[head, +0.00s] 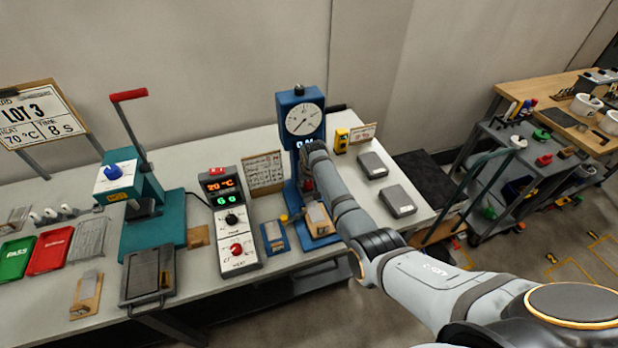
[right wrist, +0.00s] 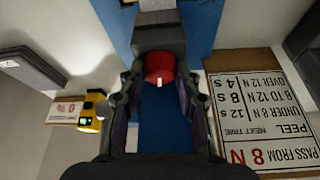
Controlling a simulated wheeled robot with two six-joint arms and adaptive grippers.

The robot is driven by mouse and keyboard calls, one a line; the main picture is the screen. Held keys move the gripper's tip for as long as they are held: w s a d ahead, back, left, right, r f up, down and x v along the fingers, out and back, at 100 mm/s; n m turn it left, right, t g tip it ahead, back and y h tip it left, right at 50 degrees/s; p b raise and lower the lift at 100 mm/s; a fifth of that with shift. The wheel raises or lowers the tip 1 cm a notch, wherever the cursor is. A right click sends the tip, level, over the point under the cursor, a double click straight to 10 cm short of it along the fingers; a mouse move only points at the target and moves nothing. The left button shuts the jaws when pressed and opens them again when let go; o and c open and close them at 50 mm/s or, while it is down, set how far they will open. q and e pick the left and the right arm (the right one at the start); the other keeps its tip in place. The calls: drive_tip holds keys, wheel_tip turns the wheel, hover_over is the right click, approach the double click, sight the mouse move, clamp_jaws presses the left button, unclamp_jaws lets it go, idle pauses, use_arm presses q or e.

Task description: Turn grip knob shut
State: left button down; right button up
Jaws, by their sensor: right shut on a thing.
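The blue tester (head: 298,97) with a round dial and a small lit display stands near the back of the bench. A red knob (right wrist: 159,66) with a white mark is on it, in front of the blue column. My right gripper (head: 306,168) reaches to the front of the tester, below the display. In the right wrist view its two fingers (right wrist: 160,88) are on either side of the red knob, shut on it. In the head view the arm and gripper hide most of the knob. My left gripper is not in view.
A card (right wrist: 270,105) with printed limits stands beside the tester. A heater box (head: 229,222) with lit numbers and a teal press (head: 150,232) stand to the left. A yellow device (head: 341,140) and grey blocks (head: 398,202) lie to the right.

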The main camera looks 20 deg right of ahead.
drive_tip(key=shift+a+m+h, duration=0.1)
drive_tip(key=shift+m+h, duration=0.3)
drive_tip(key=shift+m, duration=0.6)
drive_tip(key=shift+w+m+h+b, duration=0.1)
drive_tip(key=shift+m+h+b, duration=0.2)
drive_tip(key=shift+m+b, duration=0.35)
drive_tip(key=shift+a+m+g+h+b, duration=0.1)
drive_tip(key=shift+m+g+h+b, duration=0.3)
drive_tip(key=shift+m, duration=0.6)
drive_tip(key=shift+m+g+h+b, duration=0.2)
drive_tip(key=shift+m+b, duration=0.4)
drive_tip(key=shift+m, duration=0.35)
drive_tip(key=o, duration=1.1)
drive_tip(key=shift+o, duration=0.2)
